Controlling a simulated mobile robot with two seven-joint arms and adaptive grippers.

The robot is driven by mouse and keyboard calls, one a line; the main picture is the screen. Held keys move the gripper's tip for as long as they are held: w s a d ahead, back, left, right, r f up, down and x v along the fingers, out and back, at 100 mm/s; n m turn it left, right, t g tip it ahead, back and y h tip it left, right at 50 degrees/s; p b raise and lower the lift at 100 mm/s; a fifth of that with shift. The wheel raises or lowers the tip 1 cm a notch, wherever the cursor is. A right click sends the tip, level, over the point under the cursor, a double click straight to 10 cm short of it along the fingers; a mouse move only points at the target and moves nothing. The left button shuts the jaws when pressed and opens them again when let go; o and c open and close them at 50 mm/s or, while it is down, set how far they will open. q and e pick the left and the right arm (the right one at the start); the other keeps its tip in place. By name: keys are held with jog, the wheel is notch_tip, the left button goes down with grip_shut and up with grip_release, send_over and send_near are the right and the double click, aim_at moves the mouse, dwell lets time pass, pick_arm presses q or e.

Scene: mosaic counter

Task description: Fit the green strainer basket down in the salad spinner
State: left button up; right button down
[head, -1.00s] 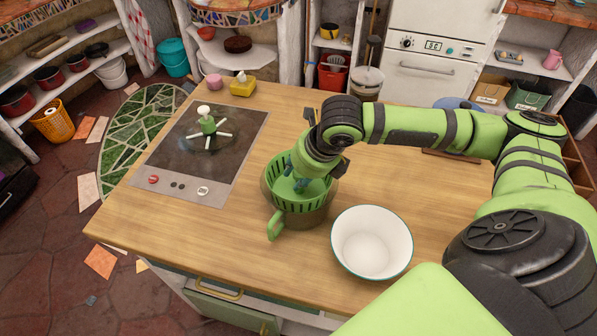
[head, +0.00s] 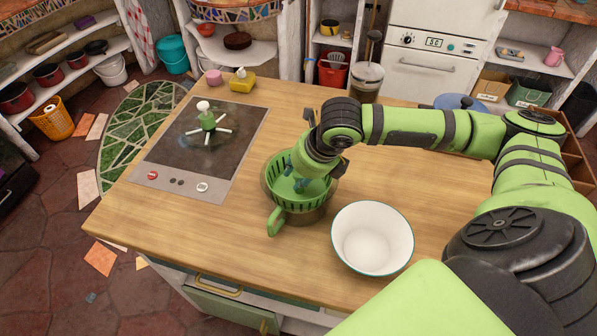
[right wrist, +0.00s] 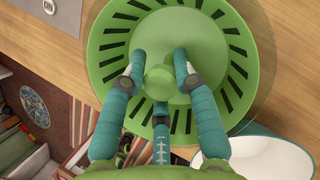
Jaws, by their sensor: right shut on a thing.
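The green strainer basket (head: 297,203) has slotted walls and sits at the salad spinner, inside the brownish see-through bowl (head: 303,219) with a green handle (head: 275,222). Its slotted upper wall shows; I cannot tell whether it rests on the bottom. My right gripper (head: 304,184) reaches into the basket from above. In the right wrist view, its teal fingers (right wrist: 160,58) are shut on the knob in the middle of the basket (right wrist: 108,100). The slotted basket looks level from above. My left gripper is not in view.
A white bowl with a teal rim (head: 371,238) stands close at the right of the spinner. A cooktop (head: 225,135) with a green and white spoked part (head: 208,122) lies to the left. The wooden counter (head: 200,235) in front is clear.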

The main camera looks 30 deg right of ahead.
jog(key=shift+f+b, duration=0.7)
jog(key=shift+f, duration=1.1)
dwell(0.5)
jog(key=c, duration=0.9)
grip_release()
jog(key=shift+s+d+r, duration=0.1)
jog(key=shift+r, duration=0.25)
jog(key=v, duration=1.1)
jog(key=shift+s+r, duration=0.1)
